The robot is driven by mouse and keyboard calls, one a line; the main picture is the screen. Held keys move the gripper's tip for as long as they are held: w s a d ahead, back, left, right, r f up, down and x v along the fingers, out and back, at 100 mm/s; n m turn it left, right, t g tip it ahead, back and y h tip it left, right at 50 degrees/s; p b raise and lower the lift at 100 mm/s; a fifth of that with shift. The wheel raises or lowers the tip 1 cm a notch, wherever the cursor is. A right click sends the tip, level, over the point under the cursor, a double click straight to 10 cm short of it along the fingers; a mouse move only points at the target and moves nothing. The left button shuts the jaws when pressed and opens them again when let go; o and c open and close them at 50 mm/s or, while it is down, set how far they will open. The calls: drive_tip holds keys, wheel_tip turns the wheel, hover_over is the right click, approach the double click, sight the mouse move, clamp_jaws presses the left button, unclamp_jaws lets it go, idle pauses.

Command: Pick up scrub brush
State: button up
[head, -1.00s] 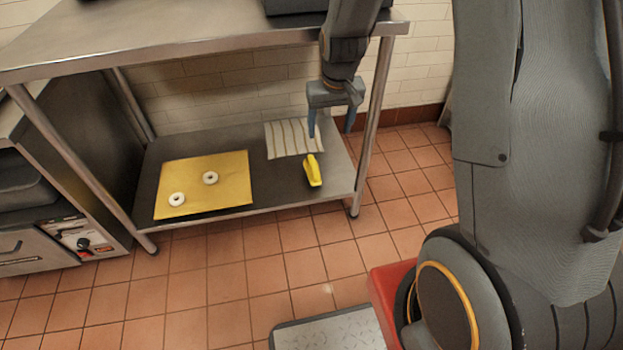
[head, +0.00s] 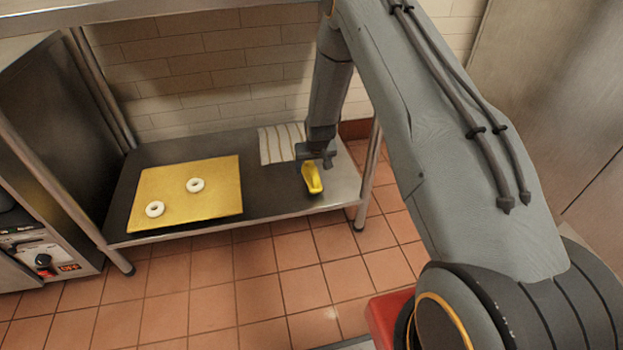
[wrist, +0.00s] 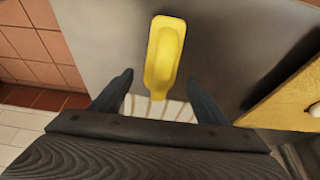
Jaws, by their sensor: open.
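The yellow scrub brush (head: 312,178) lies on the lower metal shelf (head: 262,207) of the steel table, near its right end. In the wrist view the brush (wrist: 164,52) points lengthwise toward my gripper (wrist: 160,92). The two dark fingers are spread, one on each side of the brush's near end, with nothing between them held. In the head view my gripper (head: 316,160) is low over the shelf, just behind and above the brush, and its fingertips are partly hidden.
A striped cloth (head: 280,144) lies behind the brush. A yellow board (head: 180,208) with two white rings (head: 195,185) lies to the left. A table leg (head: 368,175) stands close on the right. The tabletop edge (head: 150,17) is overhead, and a tiled wall is behind.

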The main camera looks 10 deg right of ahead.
drive_tip(key=b+x, duration=0.2)
drive_tip(key=x, duration=0.3)
drive_tip(key=shift+w+f, duration=0.2)
drive_tip(key=shift+f, duration=0.1)
drive_tip(key=c, duration=1.2)
wheel_tip(320, 180, up, 10)
drive_tip(key=p, duration=0.2)
drive_tip(key=shift+r+p, duration=0.1)
drive_tip(key=shift+p, duration=0.3)
